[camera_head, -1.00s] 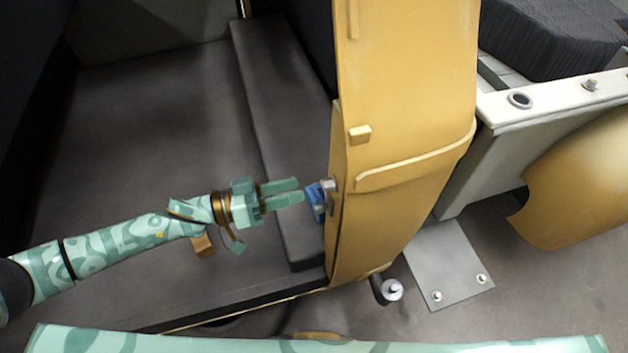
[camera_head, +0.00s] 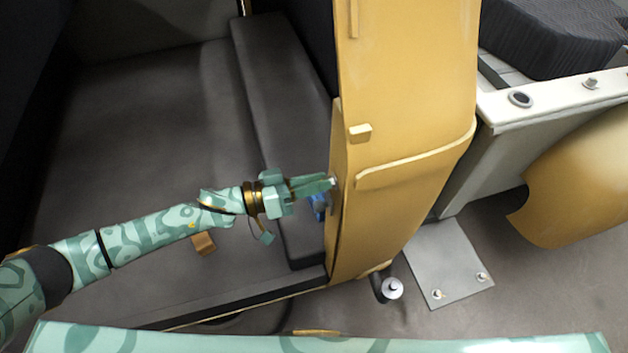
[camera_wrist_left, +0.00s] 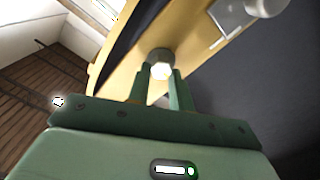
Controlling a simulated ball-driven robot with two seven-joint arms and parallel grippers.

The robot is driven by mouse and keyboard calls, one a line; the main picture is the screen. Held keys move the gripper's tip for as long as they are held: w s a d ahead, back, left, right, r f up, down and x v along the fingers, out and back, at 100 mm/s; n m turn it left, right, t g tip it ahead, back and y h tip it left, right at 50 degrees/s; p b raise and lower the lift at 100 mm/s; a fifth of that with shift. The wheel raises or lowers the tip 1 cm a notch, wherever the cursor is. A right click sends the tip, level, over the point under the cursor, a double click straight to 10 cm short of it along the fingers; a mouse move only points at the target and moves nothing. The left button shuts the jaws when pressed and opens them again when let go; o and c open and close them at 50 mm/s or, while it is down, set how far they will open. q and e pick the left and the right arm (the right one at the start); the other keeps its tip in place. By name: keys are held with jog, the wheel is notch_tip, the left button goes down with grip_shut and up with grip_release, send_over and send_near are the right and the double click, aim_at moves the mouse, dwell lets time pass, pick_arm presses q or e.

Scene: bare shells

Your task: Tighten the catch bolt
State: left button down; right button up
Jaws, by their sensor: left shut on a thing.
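The catch bolt (camera_wrist_left: 160,66) is a pale, shiny head on the yellow panel (camera_wrist_left: 184,27) in the left wrist view. My left gripper (camera_wrist_left: 157,88) is shut on it, with one green finger at each side. In the head view the same gripper (camera_head: 326,184) reaches the left edge of the yellow panel (camera_head: 405,90); the fingers hide most of the bolt there. A blue part (camera_head: 318,206) sits just below the fingertips by the panel edge. My right gripper is not in view.
A silver bracket with a round knob (camera_wrist_left: 240,14) is near the bolt in the wrist view. A dark ledge (camera_head: 275,110) runs behind my left gripper. A grey plate with bolts (camera_head: 450,265) and a white beam (camera_head: 555,97) lie to the right.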

pick_arm(q)
jog(key=shift+m, duration=0.4)
jog(key=shift+s+d+f+m+b, duration=0.15)
jog(key=shift+m+b, duration=0.5)
jog(key=shift+m, duration=3.3)
jog(key=shift+s+a+f+m+b, duration=0.15)
jog(key=shift+m+b, duration=0.55)
jog(key=shift+m, duration=3.2)
jog(key=shift+s+d+f+m+b, duration=0.15)
jog(key=shift+m+b, duration=0.5)
jog(key=shift+m, duration=3.3)
jog(key=shift+r, duration=0.1)
jog(key=c, duration=1.3)
grip_release()
jog(key=shift+o, duration=0.2)
